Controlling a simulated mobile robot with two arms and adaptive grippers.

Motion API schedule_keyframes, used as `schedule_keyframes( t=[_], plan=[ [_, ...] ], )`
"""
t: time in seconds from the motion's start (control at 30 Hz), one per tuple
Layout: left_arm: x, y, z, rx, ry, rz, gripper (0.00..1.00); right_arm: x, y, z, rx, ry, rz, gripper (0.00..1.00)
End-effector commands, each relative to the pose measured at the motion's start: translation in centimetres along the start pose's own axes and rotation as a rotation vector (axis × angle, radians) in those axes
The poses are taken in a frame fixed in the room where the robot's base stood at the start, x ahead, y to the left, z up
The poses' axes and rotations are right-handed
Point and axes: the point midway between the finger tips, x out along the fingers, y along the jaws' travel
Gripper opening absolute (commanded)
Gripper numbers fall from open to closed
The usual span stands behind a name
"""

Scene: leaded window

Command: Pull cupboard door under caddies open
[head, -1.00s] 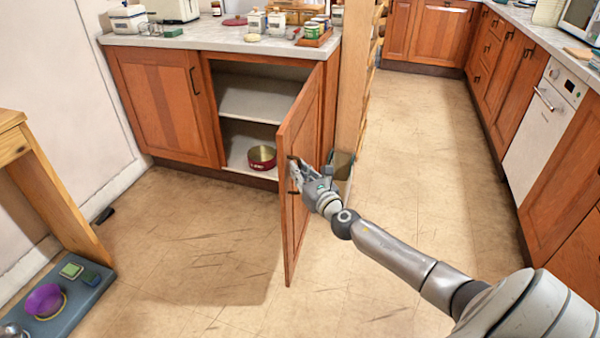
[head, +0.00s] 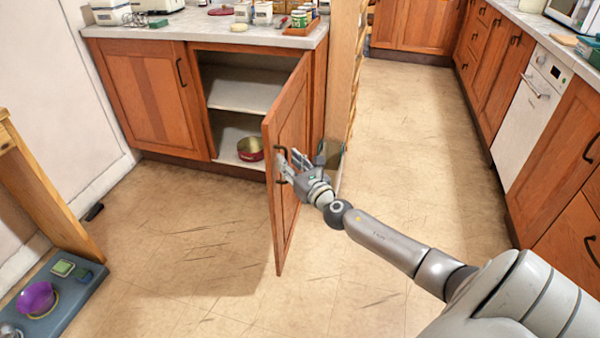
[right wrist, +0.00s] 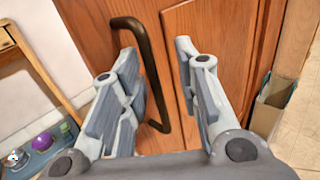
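The wooden cupboard door (head: 289,130) stands swung well open from the counter cupboard, which has the caddies (head: 300,20) on its worktop. Its dark bar handle (head: 279,165) is on the outer face and shows large in the right wrist view (right wrist: 153,75). My right gripper (head: 290,163) is at the handle, its fingers spread apart. In the right wrist view the gripper (right wrist: 165,75) has the handle in the gap, close to the left finger; I cannot tell whether they touch. My left gripper is not in view.
Inside the cupboard are a shelf (head: 245,92) and a red tin (head: 250,149). A closed door (head: 150,95) is at left. The floor (head: 190,240) before the cupboard is clear.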

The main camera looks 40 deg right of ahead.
Motion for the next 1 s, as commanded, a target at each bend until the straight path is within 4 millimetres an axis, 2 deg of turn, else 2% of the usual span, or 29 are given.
schedule_keyframes(
  t=[0.6, 0.8, 1.0],
  plan=[
    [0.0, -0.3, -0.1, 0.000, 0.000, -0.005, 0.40, -9.4, 0.1, -0.2, 0.002, 0.005, 0.002, 0.30],
    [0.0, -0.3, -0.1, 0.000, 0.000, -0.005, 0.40, -11.0, 0.1, -0.2, 0.002, 0.004, 0.001, 0.30],
    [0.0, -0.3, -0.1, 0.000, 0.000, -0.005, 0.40, -11.4, 0.1, -0.1, 0.002, 0.002, 0.002, 0.30]
  ],
)
